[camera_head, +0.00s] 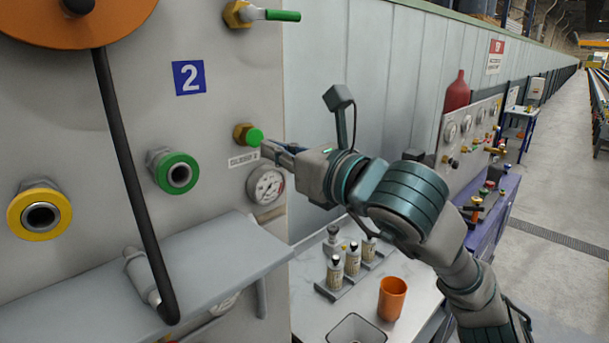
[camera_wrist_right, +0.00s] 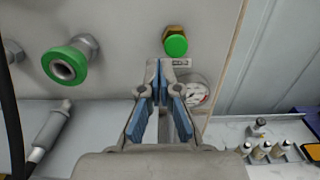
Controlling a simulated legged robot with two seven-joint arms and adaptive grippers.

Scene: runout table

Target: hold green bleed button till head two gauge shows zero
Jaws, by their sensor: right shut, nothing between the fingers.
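The green bleed button (camera_head: 254,137) sits on a brass fitting on the grey panel marked 2 (camera_head: 189,78). It also shows in the right wrist view (camera_wrist_right: 176,42). Below it are a small label (camera_head: 243,159) and a round white gauge (camera_head: 267,186), partly hidden by my gripper in the right wrist view (camera_wrist_right: 195,92). The needle is too small to read. My right gripper (camera_head: 266,149) is shut and empty, its tips (camera_wrist_right: 160,68) close to the button, just below it in the wrist view. I cannot tell whether they touch it. My left gripper is out of view.
A green-ringed port (camera_head: 176,173) and a yellow-ringed port (camera_head: 40,212) lie to the left. A black hose (camera_head: 128,170) hangs before the panel above a grey shelf (camera_head: 200,262). Below, a bench holds small bottles (camera_head: 334,271) and an orange cup (camera_head: 392,298).

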